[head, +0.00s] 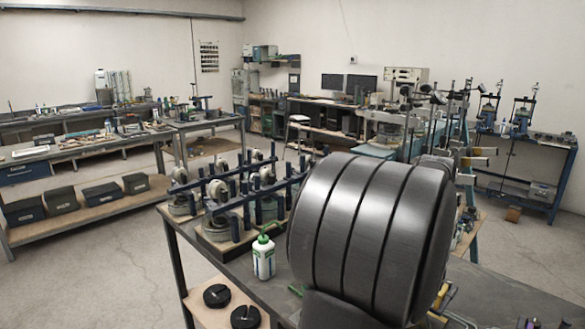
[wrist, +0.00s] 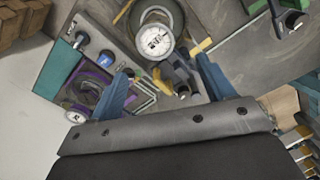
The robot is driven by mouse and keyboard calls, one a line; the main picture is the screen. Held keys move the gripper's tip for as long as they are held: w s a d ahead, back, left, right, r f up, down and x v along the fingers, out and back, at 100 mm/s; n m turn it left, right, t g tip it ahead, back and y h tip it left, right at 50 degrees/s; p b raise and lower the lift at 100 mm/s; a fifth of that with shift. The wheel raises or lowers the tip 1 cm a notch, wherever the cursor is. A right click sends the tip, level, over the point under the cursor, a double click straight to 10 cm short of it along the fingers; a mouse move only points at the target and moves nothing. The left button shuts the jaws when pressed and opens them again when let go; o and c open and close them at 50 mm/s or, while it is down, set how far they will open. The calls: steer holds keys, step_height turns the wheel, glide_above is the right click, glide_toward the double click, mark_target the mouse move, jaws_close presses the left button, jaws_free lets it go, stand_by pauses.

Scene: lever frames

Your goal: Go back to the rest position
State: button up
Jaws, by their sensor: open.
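My gripper (wrist: 163,68) shows at the bottom of the wrist view, its two blue fingers spread wide apart with nothing held between them. Beyond the fingers are a round white dial gauge (wrist: 155,40) and a dark clamp-like part (wrist: 182,78); I cannot tell how far below the fingertips they are. In the head view, lever frames (head: 240,195) with dark blue posts and round metal parts stand on the near workbench (head: 320,267). I cannot make out my gripper in the head view, where a large dark ribbed cylinder blocks the right of the bench.
A white bottle with a green cap (head: 263,257) stands at the bench's front edge. Two black discs (head: 231,306) lie on a lower shelf. Another bench with dark bins (head: 62,200) is at the left. Open floor (head: 100,285) lies between the benches.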

steer(key=f+m, duration=0.1)
steer(key=f, duration=0.1)
steer(key=f+m, duration=0.1)
steer(key=f, duration=0.1)
steer(key=f+m, duration=0.1)
steer(key=f, duration=0.1)
steer(key=shift+s+a+f, duration=0.2)
steer(key=shift+s, duration=0.1)
steer(key=o, duration=0.5)
steer(key=shift+o, duration=0.3)
step_height(320, 180, up, 8)
steer(key=m, duration=0.4)
steer(key=shift+w+d, duration=0.15)
steer(key=shift+w, duration=0.25)
step_height(320, 180, up, 9)
steer(key=m, duration=0.6)
steer(key=f, duration=1)
steer(key=shift+s+a, duration=0.35)
steer(key=shift+s, duration=0.05)
step_height(320, 180, up, 10)
